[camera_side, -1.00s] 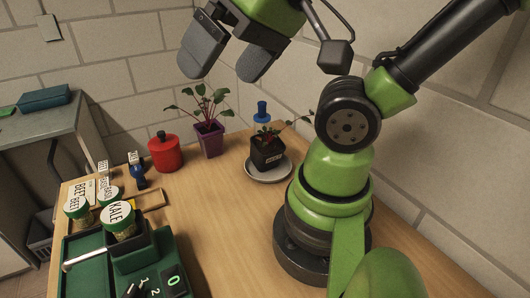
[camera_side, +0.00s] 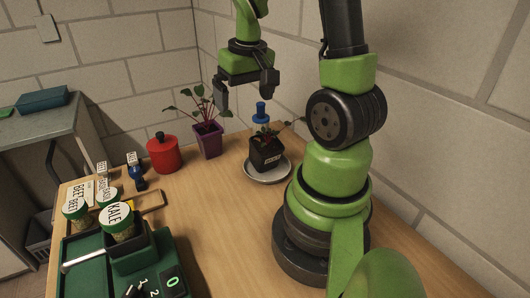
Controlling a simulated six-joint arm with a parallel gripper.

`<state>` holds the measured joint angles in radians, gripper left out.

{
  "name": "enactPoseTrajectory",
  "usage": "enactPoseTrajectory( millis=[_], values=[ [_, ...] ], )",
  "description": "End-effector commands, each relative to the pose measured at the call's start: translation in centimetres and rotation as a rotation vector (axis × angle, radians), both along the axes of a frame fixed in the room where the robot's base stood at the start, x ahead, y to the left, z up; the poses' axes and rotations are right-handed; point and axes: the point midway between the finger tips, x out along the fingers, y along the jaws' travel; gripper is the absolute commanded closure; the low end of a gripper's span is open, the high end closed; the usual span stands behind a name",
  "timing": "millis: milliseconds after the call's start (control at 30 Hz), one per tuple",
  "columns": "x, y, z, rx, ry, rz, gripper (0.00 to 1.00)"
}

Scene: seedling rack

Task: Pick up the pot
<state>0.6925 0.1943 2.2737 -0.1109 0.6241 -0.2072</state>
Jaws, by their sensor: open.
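A black square pot (camera_side: 266,155) with a seedling and a small label stands upright on a grey saucer (camera_side: 284,172), left of my arm's base. A purple pot (camera_side: 208,141) with a taller leafy seedling stands further back to the left. My gripper (camera_side: 244,101) points down with its two dark fingers spread apart and nothing between them. It is above and behind the two pots, seen between them in the picture. Its exact height and depth over either pot I cannot tell.
A blue bottle (camera_side: 261,112) stands behind the black pot. A red lidded jar (camera_side: 164,154) stands left of the purple pot. A green scale (camera_side: 150,265), seed jars labelled KALE (camera_side: 117,221) and BEET (camera_side: 76,212) crowd the left front. The wooden table's middle (camera_side: 215,205) is clear.

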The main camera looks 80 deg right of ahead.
Motion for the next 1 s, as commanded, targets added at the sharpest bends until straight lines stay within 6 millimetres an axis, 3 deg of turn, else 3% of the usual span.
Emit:
enactPoseTrajectory(
  millis=[100, 233, 1000],
  values=[
    [-1.6, -2.6, -3.2, 0.040, 0.075, -0.048, 0.00],
    [-2.8, -3.9, -5.0, 0.065, 0.111, -0.068, 0.00],
    [-3.1, -4.0, -13.9, 0.075, 0.122, -0.072, 0.00]
  ],
)
